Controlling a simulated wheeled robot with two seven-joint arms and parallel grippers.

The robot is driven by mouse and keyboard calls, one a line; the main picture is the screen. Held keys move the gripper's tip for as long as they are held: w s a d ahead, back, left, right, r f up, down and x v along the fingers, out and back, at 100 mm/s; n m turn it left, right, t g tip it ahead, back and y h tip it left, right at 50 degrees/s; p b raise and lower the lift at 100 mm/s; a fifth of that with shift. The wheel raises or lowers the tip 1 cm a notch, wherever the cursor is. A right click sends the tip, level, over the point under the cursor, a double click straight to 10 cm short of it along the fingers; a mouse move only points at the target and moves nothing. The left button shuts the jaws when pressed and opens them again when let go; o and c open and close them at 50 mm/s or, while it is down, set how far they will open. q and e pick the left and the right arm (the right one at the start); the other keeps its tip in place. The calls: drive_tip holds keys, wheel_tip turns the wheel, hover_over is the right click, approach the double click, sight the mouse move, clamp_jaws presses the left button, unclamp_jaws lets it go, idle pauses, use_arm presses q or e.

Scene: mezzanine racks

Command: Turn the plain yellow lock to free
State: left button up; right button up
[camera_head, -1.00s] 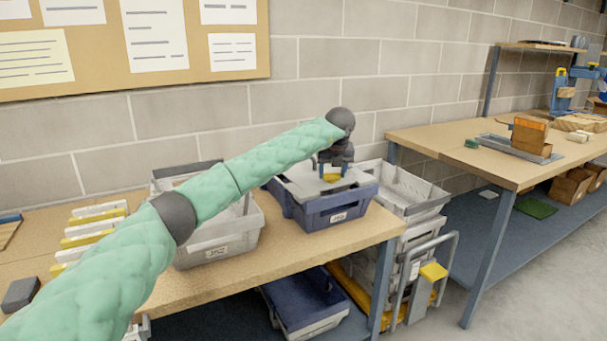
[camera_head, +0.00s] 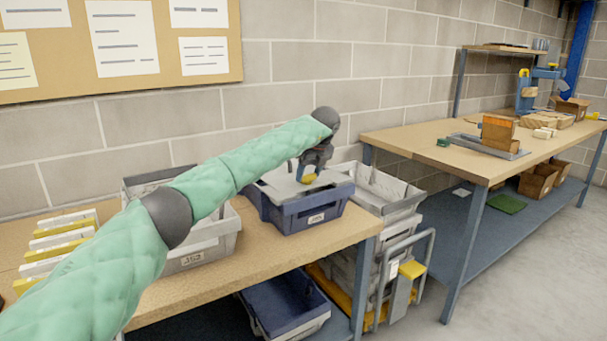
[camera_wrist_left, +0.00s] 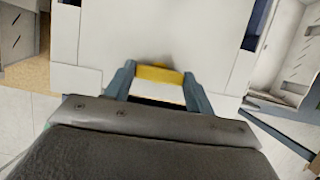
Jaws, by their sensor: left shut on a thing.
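The plain yellow lock (camera_head: 308,179) sits at the pale grey lid (camera_head: 279,184) of a blue crate (camera_head: 290,220) on the near bench. My left gripper (camera_head: 307,174) reaches down to it from above and is shut on it. In the left wrist view the yellow lock (camera_wrist_left: 158,74) lies between the two blue-grey fingers of my left gripper (camera_wrist_left: 159,79), with the pale lid around it. The lock's base is hidden, and I cannot read its exact turn angle. My right gripper is in neither view.
A grey crate (camera_head: 215,234) stands left of the blue crate. Stacked grey crates (camera_head: 384,205) and a trolley with a yellow part (camera_head: 412,269) stand right of the bench. A block wall (camera_head: 290,98) is close behind. Yellow and white strips (camera_head: 60,237) lie left.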

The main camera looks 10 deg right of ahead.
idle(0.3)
use_arm(q)
drive_tip(key=o, duration=1.4)
drive_tip(key=shift+a, duration=0.1)
drive_tip(key=v, duration=0.7)
drive_tip(key=shift+r+b, duration=0.3)
drive_tip(key=shift+b, duration=0.05)
drive_tip(key=shift+s, duration=0.1)
